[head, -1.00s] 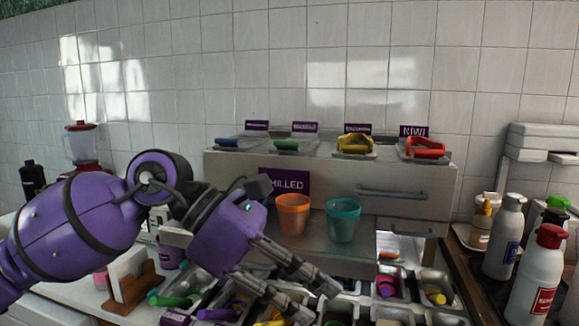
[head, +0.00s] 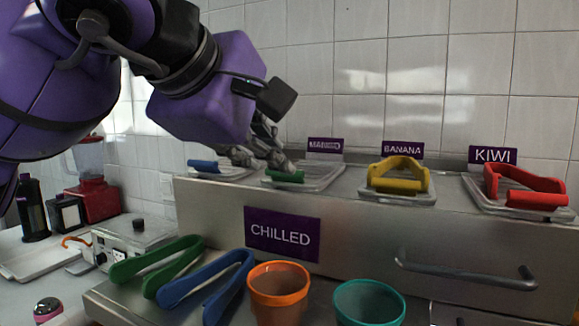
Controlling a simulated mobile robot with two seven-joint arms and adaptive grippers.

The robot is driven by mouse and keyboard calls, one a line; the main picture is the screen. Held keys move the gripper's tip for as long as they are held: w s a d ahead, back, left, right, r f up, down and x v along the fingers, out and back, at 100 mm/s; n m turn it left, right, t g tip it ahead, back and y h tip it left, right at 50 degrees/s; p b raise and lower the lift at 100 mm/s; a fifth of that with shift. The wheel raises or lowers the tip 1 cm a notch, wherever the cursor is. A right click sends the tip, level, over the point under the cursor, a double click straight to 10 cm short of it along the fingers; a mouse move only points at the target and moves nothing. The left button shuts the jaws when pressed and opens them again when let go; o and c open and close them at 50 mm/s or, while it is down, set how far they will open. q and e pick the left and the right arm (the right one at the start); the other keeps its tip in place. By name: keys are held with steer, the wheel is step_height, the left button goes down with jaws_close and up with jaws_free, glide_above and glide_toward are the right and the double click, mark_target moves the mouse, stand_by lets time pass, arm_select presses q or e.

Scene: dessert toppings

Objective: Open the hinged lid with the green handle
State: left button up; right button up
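The lid with the green handle (head: 333,172) is a clear, flat lid on top of the steel chilled unit, second from the left, and it lies closed. Its green handle (head: 284,176) is at the front left of the lid. My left gripper (head: 270,165) is over the handle, with its fingers pointing down and right. The fingertips are at or just behind the handle; I cannot tell whether they touch it or how far apart they are. The label behind it is partly readable. My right gripper is not in view.
A lid with a blue handle (head: 204,166) is to the left. Green tongs (head: 157,264), blue tongs (head: 205,285), an orange cup (head: 279,292) and a teal cup (head: 368,302) stand in front.

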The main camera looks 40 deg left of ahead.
arm_select(q)
steer(key=x, duration=0.6)
steer(key=shift+f, duration=0.15)
steer(key=shift+w, duration=0.15)
steer(key=shift+c, duration=0.2)
jaws_close()
